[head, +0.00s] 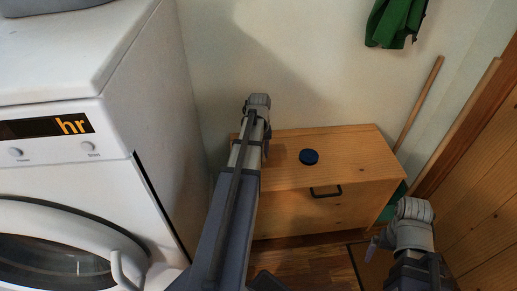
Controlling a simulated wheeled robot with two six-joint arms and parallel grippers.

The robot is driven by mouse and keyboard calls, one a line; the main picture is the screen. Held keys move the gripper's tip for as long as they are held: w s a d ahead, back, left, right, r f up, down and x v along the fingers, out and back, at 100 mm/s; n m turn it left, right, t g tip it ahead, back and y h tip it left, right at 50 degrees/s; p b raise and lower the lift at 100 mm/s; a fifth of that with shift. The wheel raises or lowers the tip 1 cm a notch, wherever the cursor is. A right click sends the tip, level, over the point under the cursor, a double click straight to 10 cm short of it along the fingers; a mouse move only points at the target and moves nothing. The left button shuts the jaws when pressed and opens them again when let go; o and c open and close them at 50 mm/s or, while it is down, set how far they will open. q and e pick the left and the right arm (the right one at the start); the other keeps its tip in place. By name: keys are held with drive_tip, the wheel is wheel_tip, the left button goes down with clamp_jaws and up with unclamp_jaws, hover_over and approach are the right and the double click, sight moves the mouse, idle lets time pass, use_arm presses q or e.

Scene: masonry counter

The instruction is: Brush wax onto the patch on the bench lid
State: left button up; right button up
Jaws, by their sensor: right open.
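The wooden bench (355,145) stands against the wall, its lid shut. A dark blue round thing (309,156) lies on the lid near its middle; I cannot tell whether it is a wax tin or the patch. No brush shows. My left arm reaches over the left end of the lid, hiding part of it; its gripper does not show. My right gripper (374,247) shows only in small part at the lower right, in front of the bench and apart from it. Its jaws are open, and nothing shows in them.
A white washing machine (150,90) stands close on the left. A wooden stick (420,100) leans on the wall behind the bench's right end. A green cloth (393,22) hangs above. A wooden door (485,180) bounds the right. The lid's right part is clear.

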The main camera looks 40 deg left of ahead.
use_arm(q)
drive_tip(key=shift+s+d, duration=0.2)
drive_tip(key=shift+d, duration=0.05)
drive_tip(key=shift+s, duration=0.1)
drive_tip(key=shift+s+d+f, duration=0.1)
drive_tip(key=shift+s+d, duration=1.25)
drive_tip(key=shift+d, duration=0.1)
wheel_tip(320, 180, up, 6)
drive_tip(key=p, duration=0.5)
drive_tip(key=shift+p, duration=0.4)
wheel_tip(320, 180, up, 3)
drive_tip(key=p, duration=0.3)
